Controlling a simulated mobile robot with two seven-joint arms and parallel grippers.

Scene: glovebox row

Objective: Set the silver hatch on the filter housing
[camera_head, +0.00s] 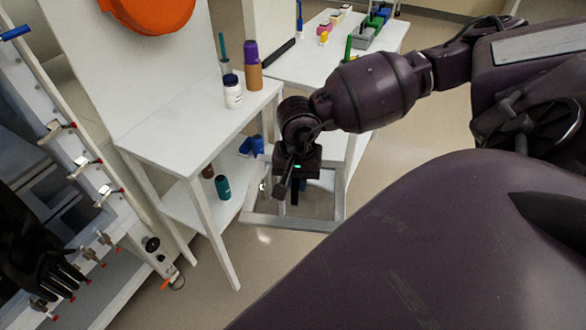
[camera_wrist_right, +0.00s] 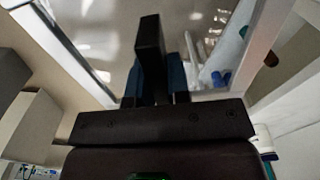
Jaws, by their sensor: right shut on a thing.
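The silver hatch (camera_head: 290,223) is a square frame around what looks like a clear pane. It hangs in the air beside the white table, above the floor. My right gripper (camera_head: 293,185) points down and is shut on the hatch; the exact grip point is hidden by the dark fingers. In the right wrist view the fingers (camera_wrist_right: 163,65) stand in front of the pane, with the silver frame (camera_wrist_right: 262,45) on both sides. I cannot pick out the filter housing for sure. My left gripper is not in view.
A white table (camera_head: 175,130) with a shelf carries a white bottle (camera_head: 233,93) and a brown and purple container (camera_head: 253,72). A glovebox front (camera_head: 95,200) with a black glove (camera_head: 40,255) is at left. A farther table (camera_head: 310,70) holds small coloured items. Floor shows between.

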